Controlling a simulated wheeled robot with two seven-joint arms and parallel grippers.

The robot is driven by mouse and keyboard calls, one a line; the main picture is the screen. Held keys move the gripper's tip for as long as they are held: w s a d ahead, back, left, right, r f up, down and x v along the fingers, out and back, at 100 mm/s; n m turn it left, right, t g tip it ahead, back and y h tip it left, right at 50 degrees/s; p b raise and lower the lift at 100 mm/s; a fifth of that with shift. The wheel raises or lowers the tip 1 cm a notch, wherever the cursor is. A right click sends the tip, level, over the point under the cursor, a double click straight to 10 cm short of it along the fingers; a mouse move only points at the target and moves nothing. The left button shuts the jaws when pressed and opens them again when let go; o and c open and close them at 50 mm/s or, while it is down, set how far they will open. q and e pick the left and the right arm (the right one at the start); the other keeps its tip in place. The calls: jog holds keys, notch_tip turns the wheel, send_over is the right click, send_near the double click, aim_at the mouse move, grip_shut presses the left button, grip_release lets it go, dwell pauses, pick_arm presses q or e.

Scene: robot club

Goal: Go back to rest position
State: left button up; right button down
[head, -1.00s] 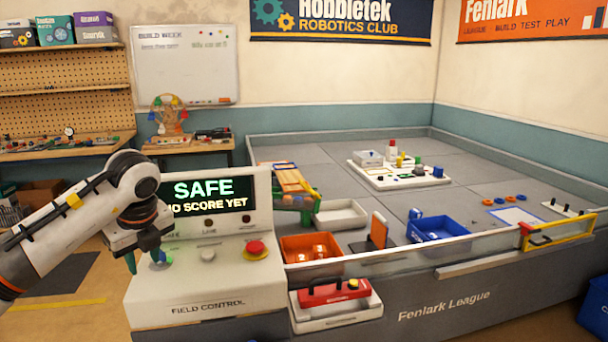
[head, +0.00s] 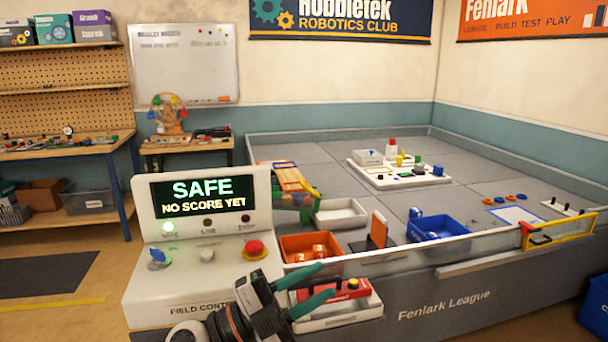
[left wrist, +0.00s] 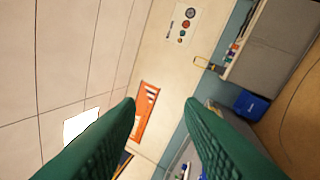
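My left gripper (head: 324,281) is low in the head view, in front of the field control box's right side. Its two green fingers are apart with nothing between them; they also show apart and empty in the left wrist view (left wrist: 160,102). The field control box (head: 190,288) has a screen (head: 203,196) reading "SAFE / NO SCORE YET". A blue-tipped knob (head: 157,258), a pale knob (head: 206,254) and a red button (head: 255,248) are on its top, clear of the gripper. A green lamp (head: 169,228) is lit. My right gripper is not in view.
A red case in a white tray (head: 345,318) stands right behind the left fingers, partly hidden by them. The walled grey field (head: 470,220) holds an orange bin (head: 284,243) and a blue bin (head: 430,238). Open floor (head: 70,318) lies at the left.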

pick_arm(q)
jog(key=w+a+f+n+t+y, duration=0.1)
jog(key=a+f+n+t+y, duration=0.1)
jog(key=a+n+t+y, duration=0.6)
jog(key=w+a+f+n+t+y, duration=0.25)
jog(key=n+t+y, duration=0.25)
jog(key=n, duration=0.5)
jog(key=s+a+f+n+g+y, duration=0.3)
jog(key=s+a+f+n+y, duration=0.15)
jog(key=f, duration=0.35)
jog(key=s+a+f+n+g+y, duration=0.3)
jog(key=a+f, duration=0.2)
jog(key=f, duration=0.3)
jog(key=s+a+f+g, duration=0.1)
jog(key=s+f+g, duration=0.5)
jog(key=s, duration=0.4)
jog(key=s+a+f+g, duration=0.1)
jog(key=s+f+g, duration=0.45)
jog(key=s, duration=0.45)
notch_tip(320, 180, down, 25)
jog(key=s+a+f+g, duration=0.2)
jog(key=s+f, duration=1.5)
jog(key=f, duration=0.1)
jog(key=shift+s+a, duration=0.25)
jog(key=shift+a, duration=0.05)
jog(key=shift+c, duration=0.5)
